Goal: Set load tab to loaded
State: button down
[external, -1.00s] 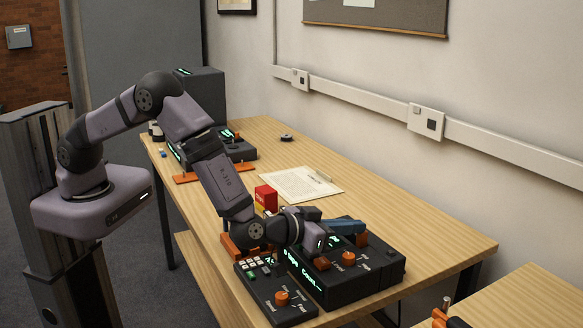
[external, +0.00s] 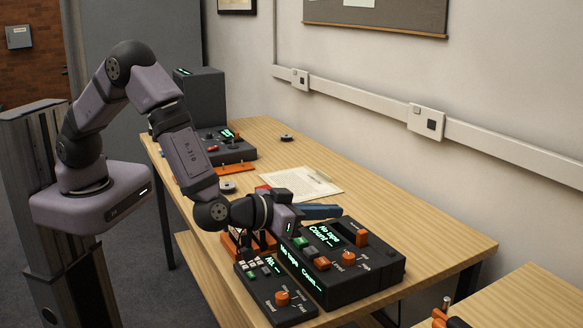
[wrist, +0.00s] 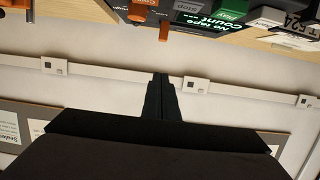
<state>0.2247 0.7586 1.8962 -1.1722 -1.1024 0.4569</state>
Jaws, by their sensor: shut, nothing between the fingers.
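The black tape unit (external: 345,278) stands at the near end of the table. Its lit screen (external: 324,231) reads "No tape" and "Count". Orange parts on it include an upright tab (external: 361,238), a knob (external: 348,257) and a piece at the front edge (external: 322,264); I cannot tell which is the load tab. My gripper (external: 336,211) is shut and empty, above the unit's back left side and apart from it. In the wrist view its fingers (wrist: 160,88) are together, below the inverted screen (wrist: 205,28) and two orange parts (wrist: 137,15) (wrist: 165,25).
A low keypad box (external: 275,292) with an orange knob sits in front of the unit. A paper sheet (external: 300,183) lies behind my gripper. Another dark device (external: 230,150) stands at the far end. The table's middle right is clear.

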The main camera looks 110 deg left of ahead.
jog(key=shift+v, duration=1.6)
jog(key=d+m+h, duration=0.4)
jog(key=d+h, duration=0.2)
jog(key=h, duration=0.1)
jog(key=s+d+f+m+g+h, duration=0.3)
jog(key=s+d+h, duration=0.15)
jog(key=s, duration=0.45)
jog(key=s+a+f+m+g, duration=0.1)
jog(key=s+g, duration=0.3)
jog(key=s, duration=0.7)
jog(key=s+a+f+m+g, duration=0.1)
jog(key=s+a+g, duration=0.2)
jog(key=s, duration=0.9)
jog(key=shift+s+a+g+y, duration=0.2)
jog(key=shift+a+g+y, duration=0.05)
jog(key=shift+g+y, duration=0.15)
jog(key=shift+f, duration=0.15)
